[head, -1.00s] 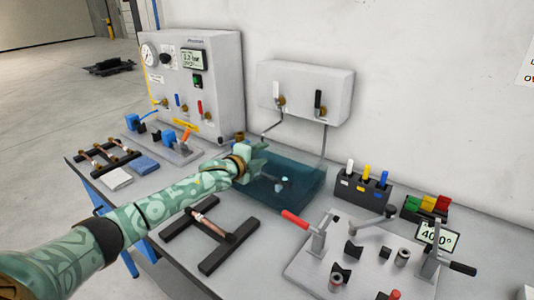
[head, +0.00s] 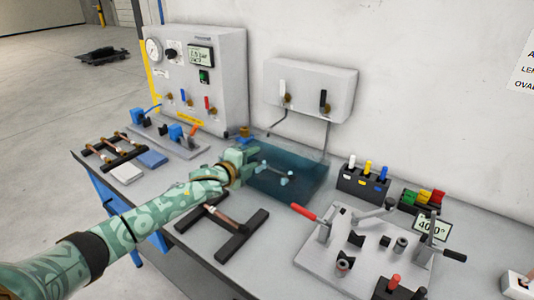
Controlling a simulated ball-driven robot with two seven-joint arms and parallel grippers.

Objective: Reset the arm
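My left arm reaches in from the lower left. Its green patterned gripper (head: 252,161) is over the near left edge of the blue-tinted water tank (head: 308,183). Its fingers look apart, with nothing visible between them. A small pale piece (head: 284,178) shows inside the tank, just right of the gripper and apart from it. My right gripper is not in view.
A black stand with a copper tube (head: 228,218) lies below the forearm. A bending fixture with a red handle (head: 303,212) is at the right. A gauge panel (head: 203,75) and wall valve box (head: 312,88) stand behind. Marker holders (head: 363,183) are right of the tank.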

